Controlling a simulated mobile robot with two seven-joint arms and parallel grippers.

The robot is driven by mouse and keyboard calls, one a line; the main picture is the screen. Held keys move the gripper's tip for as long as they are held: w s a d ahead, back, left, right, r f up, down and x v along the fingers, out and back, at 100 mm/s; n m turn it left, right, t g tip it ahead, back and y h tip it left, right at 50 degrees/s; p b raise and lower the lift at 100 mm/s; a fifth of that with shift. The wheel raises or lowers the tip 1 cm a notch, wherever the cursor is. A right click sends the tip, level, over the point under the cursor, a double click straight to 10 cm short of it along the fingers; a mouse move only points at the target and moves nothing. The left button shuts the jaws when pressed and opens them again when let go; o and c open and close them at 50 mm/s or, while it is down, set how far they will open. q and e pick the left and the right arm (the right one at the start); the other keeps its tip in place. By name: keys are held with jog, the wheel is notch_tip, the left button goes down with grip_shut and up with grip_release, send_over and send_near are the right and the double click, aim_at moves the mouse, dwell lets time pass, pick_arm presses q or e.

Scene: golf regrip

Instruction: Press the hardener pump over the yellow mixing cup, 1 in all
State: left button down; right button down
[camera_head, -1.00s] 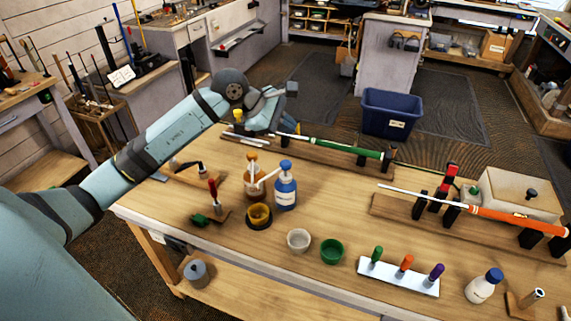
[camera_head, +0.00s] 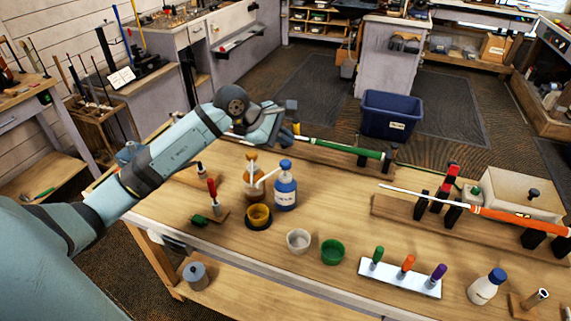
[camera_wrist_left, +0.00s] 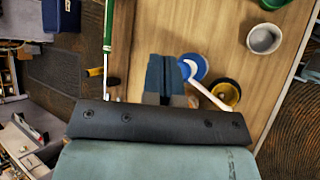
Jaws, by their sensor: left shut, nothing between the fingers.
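A blue pump bottle (camera_head: 286,190) with a white label stands upright on the bench, beside an amber pump bottle (camera_head: 254,180). I cannot read which is the hardener. The yellow mixing cup (camera_head: 259,214) sits on a dark round base in front of them, below the pale spouts. My left gripper (camera_head: 268,124) is behind and above the bottles, its fingertips hard to make out there. In the left wrist view its shut, empty fingers (camera_wrist_left: 171,74) overlap the blue bottle (camera_wrist_left: 195,67); contact cannot be told. The yellow cup (camera_wrist_left: 226,95) lies right of them. My right gripper is out of view.
A grey cup (camera_head: 298,240) and a green cup (camera_head: 332,251) stand right of the yellow cup. A red-handled tool (camera_head: 213,195) stands to its left. A green-gripped club (camera_head: 345,148) lies behind the bottles. The bench front holds a white rack (camera_head: 400,277).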

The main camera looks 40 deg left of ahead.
aim_at(285, 164)
pick_arm(q)
notch_tip(285, 164, down, 3)
jog(key=shift+f+b, duration=0.1)
jog(key=shift+b, duration=0.8)
jog(key=shift+f+b, duration=0.5)
dwell(0.8)
jog(key=shift+f+b, duration=0.4)
jog(key=shift+b, duration=0.2)
